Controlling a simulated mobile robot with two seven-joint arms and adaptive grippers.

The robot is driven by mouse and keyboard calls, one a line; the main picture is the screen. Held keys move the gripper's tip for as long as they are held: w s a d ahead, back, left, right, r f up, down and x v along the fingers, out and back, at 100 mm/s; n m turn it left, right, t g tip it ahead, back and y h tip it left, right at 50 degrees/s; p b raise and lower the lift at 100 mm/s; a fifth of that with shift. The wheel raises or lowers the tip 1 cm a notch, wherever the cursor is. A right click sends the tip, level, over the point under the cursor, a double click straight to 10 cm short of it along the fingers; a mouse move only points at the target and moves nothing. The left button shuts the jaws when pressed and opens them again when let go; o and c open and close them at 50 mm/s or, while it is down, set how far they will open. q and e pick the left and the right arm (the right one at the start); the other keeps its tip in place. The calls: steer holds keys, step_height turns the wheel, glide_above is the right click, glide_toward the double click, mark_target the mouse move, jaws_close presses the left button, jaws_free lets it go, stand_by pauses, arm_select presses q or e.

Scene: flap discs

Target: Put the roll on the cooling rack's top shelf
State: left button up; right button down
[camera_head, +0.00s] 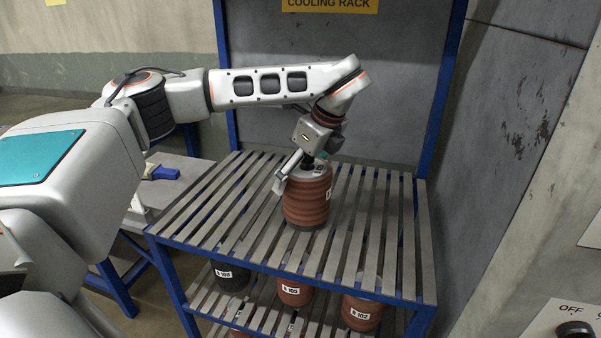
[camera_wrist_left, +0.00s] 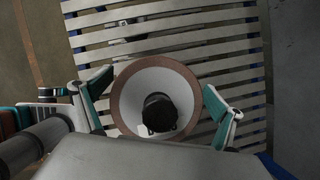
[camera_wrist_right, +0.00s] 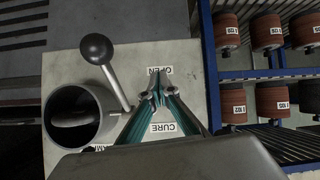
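The roll (camera_head: 307,205) is a reddish-brown ribbed cylinder with a pale top and a partly hidden white label. It stands upright on the slatted top shelf (camera_head: 400,235) of the cooling rack. In the left wrist view its brown rim (camera_wrist_left: 122,117) surrounds a pale face and a dark central knob. My left gripper (camera_head: 305,172) is over the roll with its fingers spread on either side of the rim; a gap shows beside the right-hand finger. The far finger is hidden in the head view. My right gripper (camera_wrist_right: 158,92) is shut and empty, away from the rack.
Several labelled rolls stand on the lower shelf, including a dark one (camera_head: 232,277) and a brown one (camera_head: 361,312). Blue posts (camera_head: 443,95) flank the top shelf. A lever with a black knob (camera_wrist_right: 97,48) and a grey cylinder (camera_wrist_right: 75,118) are near my right gripper.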

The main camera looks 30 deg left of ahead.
arm_select(q)
steer(key=v, duration=1.2)
steer(key=shift+r, duration=0.1)
stand_by(0.4)
